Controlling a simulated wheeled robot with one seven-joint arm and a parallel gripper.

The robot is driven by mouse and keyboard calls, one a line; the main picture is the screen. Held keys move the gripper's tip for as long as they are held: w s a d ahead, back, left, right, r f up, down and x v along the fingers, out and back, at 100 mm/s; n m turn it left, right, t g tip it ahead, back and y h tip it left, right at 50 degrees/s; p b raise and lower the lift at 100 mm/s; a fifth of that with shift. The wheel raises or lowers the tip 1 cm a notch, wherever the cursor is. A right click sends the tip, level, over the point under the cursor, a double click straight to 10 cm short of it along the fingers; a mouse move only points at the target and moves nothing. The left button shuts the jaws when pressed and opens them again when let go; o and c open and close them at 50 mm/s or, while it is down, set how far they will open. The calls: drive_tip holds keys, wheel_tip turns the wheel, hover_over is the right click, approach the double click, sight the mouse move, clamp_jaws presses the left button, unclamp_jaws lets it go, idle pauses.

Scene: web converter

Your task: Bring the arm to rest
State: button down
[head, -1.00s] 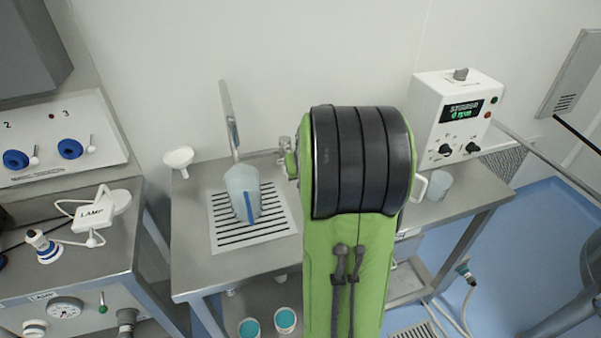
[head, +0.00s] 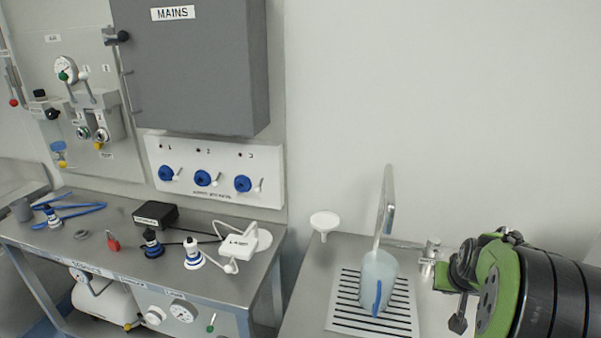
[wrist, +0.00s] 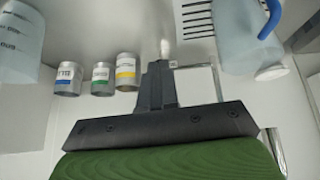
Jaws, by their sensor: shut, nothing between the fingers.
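My arm, green with black ribbed bands, is at the lower right of the head view, over the right part of the steel bench (head: 310,285). My gripper (wrist: 157,70) shows in the wrist view as a narrow dark shape above a wide black base. Its fingers are together with nothing seen between them. I cannot make out the fingertips in the head view. A translucent jug with a blue handle (head: 378,280) stands on the slotted drain plate (head: 345,318), left of my arm. The jug also shows at the upper right of the wrist view (wrist: 245,40).
A white funnel (head: 325,222) and a tap (head: 430,250) are at the bench's back. Three banded cans (wrist: 103,78) and a translucent beaker (wrist: 20,45) show in the wrist view. The left bench holds a white lamp (head: 240,243) and a black box (head: 156,214). A grey cabinet (head: 195,75) hangs above.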

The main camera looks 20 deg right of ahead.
drive_tip(key=s+a+r+n+y, duration=0.1)
drive_tip(key=a+r, duration=0.2)
drive_tip(key=a, duration=0.4)
drive_tip(key=s+a+r+n+y, duration=0.1)
drive_tip(key=a+r+n, duration=0.15)
drive_tip(key=a, duration=0.45)
drive_tip(key=s+a+r+n+y, duration=0.1)
drive_tip(key=s+a+n, duration=0.1)
drive_tip(key=s+a, duration=1.2)
drive_tip(key=shift+a+y, duration=0.15)
drive_tip(key=shift+y, duration=0.25)
